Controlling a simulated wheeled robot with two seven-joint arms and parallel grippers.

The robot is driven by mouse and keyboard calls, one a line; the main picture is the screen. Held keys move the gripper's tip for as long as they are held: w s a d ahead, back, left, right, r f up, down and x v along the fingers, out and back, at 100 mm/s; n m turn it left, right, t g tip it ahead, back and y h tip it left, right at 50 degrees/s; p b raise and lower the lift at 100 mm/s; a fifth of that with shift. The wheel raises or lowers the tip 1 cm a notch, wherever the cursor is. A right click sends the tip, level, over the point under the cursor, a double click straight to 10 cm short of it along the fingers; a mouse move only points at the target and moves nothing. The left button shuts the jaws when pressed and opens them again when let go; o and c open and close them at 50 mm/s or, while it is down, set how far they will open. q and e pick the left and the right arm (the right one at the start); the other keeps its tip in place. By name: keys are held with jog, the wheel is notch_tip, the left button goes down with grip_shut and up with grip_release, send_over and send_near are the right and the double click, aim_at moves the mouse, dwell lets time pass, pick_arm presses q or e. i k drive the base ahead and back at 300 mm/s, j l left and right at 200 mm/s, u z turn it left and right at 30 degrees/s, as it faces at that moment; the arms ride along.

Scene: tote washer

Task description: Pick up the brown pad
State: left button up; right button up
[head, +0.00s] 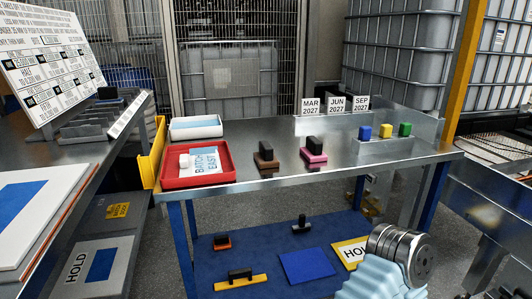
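The brown pad (265,162) has a brown base with a black block handle on top. It sits upright on the metal table top (235,140), between the red tray and a similar pink pad (313,157). Nothing covers it and no gripper touches it. Neither of my grippers can be made out in the head view. A part with steel rings and a light blue sleeve, which looks like my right arm, shows at the bottom right.
A red tray (164,181) holding a card and a white block is left of the brown pad. Behind it is a white tray (195,133). Blue, yellow and green blocks (385,131) stand at the right. The lower shelf (260,232) carries more pads and a yellow sign.

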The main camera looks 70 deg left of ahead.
aim_at(265, 158)
jog(key=u, duration=2.3)
